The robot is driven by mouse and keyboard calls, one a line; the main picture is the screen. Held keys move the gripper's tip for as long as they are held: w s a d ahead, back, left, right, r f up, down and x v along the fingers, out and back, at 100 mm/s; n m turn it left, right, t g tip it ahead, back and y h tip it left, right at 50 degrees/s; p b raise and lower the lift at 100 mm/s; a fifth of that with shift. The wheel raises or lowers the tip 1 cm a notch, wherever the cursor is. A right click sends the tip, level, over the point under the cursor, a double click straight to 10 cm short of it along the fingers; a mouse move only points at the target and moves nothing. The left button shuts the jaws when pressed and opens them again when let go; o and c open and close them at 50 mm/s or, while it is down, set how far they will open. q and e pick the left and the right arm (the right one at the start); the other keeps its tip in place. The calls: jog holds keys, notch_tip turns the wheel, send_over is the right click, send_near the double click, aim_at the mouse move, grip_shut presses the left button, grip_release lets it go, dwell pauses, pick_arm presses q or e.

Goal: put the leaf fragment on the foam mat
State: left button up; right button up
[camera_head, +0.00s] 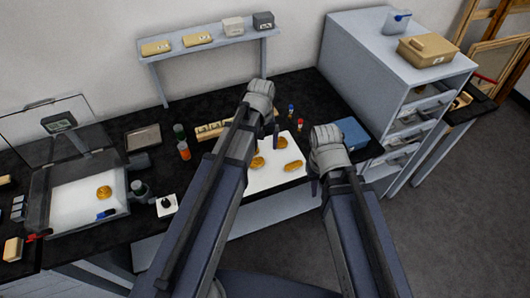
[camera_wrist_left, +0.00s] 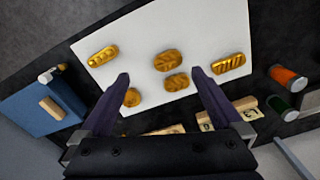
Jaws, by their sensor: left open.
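Several gold fragments lie on a white mat (camera_head: 262,182) in the middle of the black table. The left wrist view shows this white mat (camera_wrist_left: 130,32) with a long fragment (camera_wrist_left: 103,55), a ridged fragment (camera_wrist_left: 231,65), and rounder fragments (camera_wrist_left: 168,60), (camera_wrist_left: 176,82) and (camera_wrist_left: 131,97). I cannot tell which is the leaf fragment. My left gripper (camera_wrist_left: 160,80) is open and empty above the mat, its fingers either side of the rounder pieces. In the head view, my left gripper (camera_head: 276,132) hides part of the mat. My right gripper (camera_head: 313,187) is at the mat's right; its jaws are unclear.
An open case (camera_head: 60,225) at left has a white pad with one gold piece (camera_head: 104,192). A labelled wooden strip (camera_head: 210,130), bottles (camera_head: 183,150) and a blue box (camera_head: 349,134) stand around the mat. A shelf (camera_head: 205,45) and grey drawers (camera_head: 400,85) stand behind.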

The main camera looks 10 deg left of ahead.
pick_arm(q)
jog(key=s+d+m+y, duration=0.1)
jog(key=s+d+m, duration=0.6)
jog(key=s, duration=0.6)
jog(key=shift+s+d, duration=0.15)
jog(key=shift+d, duration=0.75)
jog(key=shift+r, duration=0.1)
jog(key=shift+f+b, duration=1.2)
